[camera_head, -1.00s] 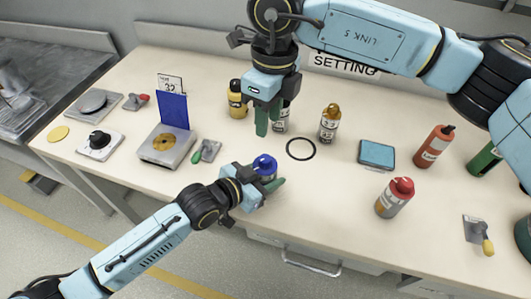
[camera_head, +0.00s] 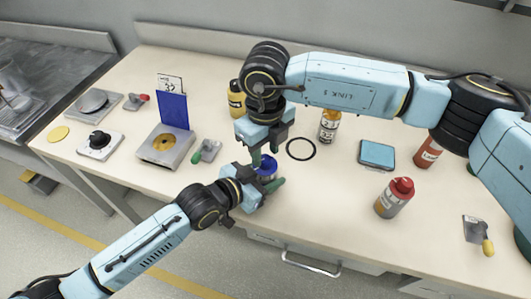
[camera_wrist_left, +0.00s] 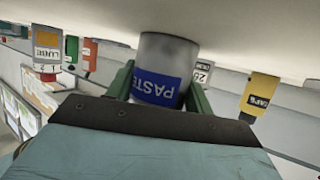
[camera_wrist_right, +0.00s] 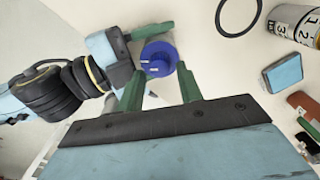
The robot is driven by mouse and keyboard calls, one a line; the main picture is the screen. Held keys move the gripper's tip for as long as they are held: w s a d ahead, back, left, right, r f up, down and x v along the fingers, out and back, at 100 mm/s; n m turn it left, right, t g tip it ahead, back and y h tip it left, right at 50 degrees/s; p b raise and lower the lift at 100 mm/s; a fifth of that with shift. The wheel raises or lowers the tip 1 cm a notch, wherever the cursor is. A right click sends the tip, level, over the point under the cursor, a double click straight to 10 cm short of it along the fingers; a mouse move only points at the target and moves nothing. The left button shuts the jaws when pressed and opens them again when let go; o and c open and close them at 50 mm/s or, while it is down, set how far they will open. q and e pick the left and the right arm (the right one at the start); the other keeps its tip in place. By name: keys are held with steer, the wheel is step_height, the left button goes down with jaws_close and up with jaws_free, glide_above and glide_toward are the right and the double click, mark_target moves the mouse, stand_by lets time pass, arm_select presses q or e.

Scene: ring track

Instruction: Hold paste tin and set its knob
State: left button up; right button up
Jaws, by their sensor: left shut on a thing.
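The paste tin is a grey can with a blue PASTE label (camera_wrist_left: 157,85), seen in the left wrist view. Its blue knob (camera_wrist_right: 158,58) shows from above in the right wrist view and is partly hidden in the head view (camera_head: 266,165). My left gripper (camera_head: 264,187) is shut around the tin's sides, one green finger on each side. My right gripper (camera_wrist_right: 160,88) points down above the tin, its green fingers apart with the knob showing between their tips. I cannot tell that they touch it.
A black ring (camera_head: 300,148) lies just right of the tin. A blue-topped box (camera_head: 377,154), a red-capped bottle (camera_head: 395,198) and a numbered bottle (camera_head: 328,126) stand further right. A metal plate stand (camera_head: 165,147) with a card reading 32 (camera_head: 171,84) stands left. The front counter edge is close.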

steer(key=shift+f, duration=1)
steer(key=c, duration=0.7)
steer(key=shift+c, duration=0.2)
steer(key=shift+n, duration=0.4)
steer(key=n, duration=0.3)
steer(key=shift+w+n, duration=0.1)
steer(key=shift+n, duration=1.9)
